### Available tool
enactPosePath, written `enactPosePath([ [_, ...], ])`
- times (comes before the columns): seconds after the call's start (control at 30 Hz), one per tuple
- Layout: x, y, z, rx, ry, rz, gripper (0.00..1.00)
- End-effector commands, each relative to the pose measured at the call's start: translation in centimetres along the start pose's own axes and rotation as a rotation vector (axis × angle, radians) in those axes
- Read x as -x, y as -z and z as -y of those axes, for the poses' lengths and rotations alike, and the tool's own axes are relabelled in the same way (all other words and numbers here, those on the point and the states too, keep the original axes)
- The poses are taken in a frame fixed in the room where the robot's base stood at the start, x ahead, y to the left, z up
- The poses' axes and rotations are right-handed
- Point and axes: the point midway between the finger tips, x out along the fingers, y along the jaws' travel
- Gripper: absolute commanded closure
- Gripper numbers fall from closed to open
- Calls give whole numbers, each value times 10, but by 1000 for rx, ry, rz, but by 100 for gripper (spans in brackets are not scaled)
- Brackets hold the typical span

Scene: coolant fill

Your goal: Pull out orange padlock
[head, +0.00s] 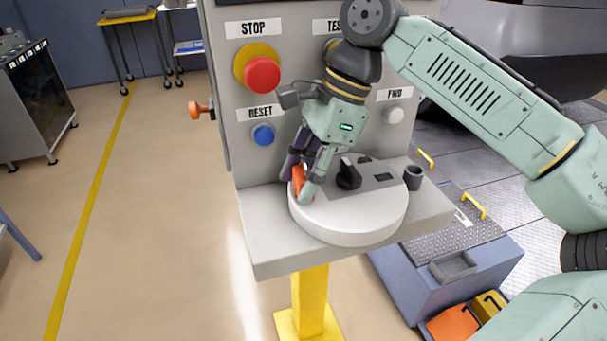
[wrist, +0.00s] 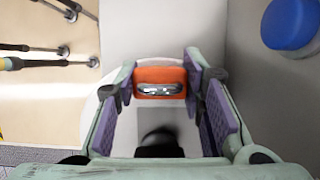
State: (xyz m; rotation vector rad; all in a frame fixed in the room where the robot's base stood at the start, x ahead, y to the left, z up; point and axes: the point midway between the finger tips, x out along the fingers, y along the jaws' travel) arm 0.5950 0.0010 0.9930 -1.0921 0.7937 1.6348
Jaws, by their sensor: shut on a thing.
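The orange padlock (head: 297,181) sits at the left rim of the round white dial plate (head: 345,224) on the panel's shelf in the head view. My gripper (head: 303,178) reaches down over it. In the wrist view the padlock (wrist: 159,82) lies between the two purple-padded fingers of my gripper (wrist: 160,92), which are shut on it. A metal part shows in the padlock's middle. I cannot tell whether its shackle is still in a hole. A black knob (head: 348,174) stands on the plate right of the gripper.
The grey panel behind carries a red STOP button (head: 262,75), a blue RESET button (head: 263,134) and a white FWD button (head: 394,114).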

Motion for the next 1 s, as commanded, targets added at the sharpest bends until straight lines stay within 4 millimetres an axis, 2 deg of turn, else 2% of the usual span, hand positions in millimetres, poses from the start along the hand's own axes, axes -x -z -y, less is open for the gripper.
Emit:
enactPosePath([
  [0.77, 6, -2, 0, 1, 0, 0, 82],
  [1.0, 15, -6, 0, 1, 0, 0, 82],
])
